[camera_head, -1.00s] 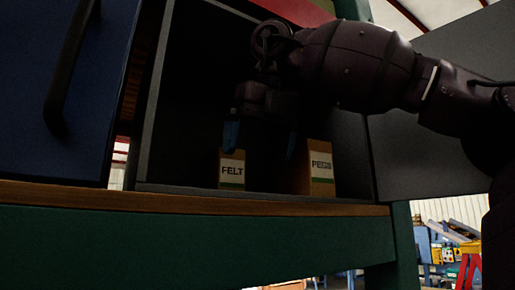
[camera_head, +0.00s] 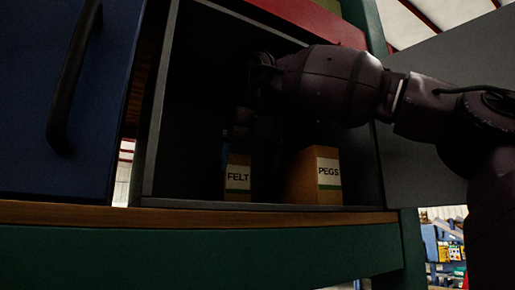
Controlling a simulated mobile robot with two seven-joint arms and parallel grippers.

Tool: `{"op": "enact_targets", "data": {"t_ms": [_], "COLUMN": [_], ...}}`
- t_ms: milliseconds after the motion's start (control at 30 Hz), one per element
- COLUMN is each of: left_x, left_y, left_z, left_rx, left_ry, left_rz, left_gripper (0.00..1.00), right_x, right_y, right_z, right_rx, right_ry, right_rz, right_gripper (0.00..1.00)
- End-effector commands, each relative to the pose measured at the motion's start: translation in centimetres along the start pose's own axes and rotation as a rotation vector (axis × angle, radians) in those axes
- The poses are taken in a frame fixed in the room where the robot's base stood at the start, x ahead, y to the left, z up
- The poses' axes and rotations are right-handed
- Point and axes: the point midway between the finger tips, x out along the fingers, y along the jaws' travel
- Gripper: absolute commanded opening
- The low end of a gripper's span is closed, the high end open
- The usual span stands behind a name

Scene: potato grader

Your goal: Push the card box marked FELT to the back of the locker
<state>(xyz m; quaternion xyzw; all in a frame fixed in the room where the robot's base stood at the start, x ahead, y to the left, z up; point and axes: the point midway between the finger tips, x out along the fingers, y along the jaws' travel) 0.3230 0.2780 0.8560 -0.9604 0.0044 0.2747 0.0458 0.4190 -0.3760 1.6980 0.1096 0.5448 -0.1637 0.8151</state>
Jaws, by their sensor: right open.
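The card box marked FELT (camera_head: 238,183) stands upright near the front of the dark open locker (camera_head: 154,110), its label facing me. My right arm reaches in from the right. My right gripper (camera_head: 256,148) is inside the locker, open, just above and around the upper part of the FELT box. A bluish fingertip shows dimly by the box's upper left. The other finger is lost in shadow, and I cannot tell whether either touches the box. My left gripper is out of view.
A card box marked PEGS (camera_head: 317,178) stands to the right of the FELT box, with a narrow dark gap between. A grey door (camera_head: 425,150) stands open at right. A blue panel with a black handle (camera_head: 74,75) is at left. A wooden edge (camera_head: 190,213) runs below.

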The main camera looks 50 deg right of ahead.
Motion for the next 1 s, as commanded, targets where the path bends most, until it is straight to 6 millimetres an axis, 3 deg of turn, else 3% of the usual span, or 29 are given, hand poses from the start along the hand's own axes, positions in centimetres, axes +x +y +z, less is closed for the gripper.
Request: {"op": "enact_targets", "data": {"t_ms": [200, 400, 867, 1000], "left_x": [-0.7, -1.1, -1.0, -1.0], "left_y": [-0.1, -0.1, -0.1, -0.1], "left_z": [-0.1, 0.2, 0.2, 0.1], "left_rx": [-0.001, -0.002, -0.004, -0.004], "left_ry": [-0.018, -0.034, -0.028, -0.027], "left_rz": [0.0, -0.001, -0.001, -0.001], "left_gripper": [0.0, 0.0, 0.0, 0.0], "right_x": [1.1, 2.0, 3.2, 3.2], "right_y": [0.0, 0.0, 0.0, 0.0], "right_z": [3.1, 5.0, 4.8, 4.8], "right_rx": [0.001, 0.0, 0.0, 0.0], "right_ry": [0.003, 0.001, 0.0, 0.0], "right_rz": [-0.001, -0.001, 0.0, 0.0], "right_gripper": [0.94, 0.94, 0.94, 0.77]}}
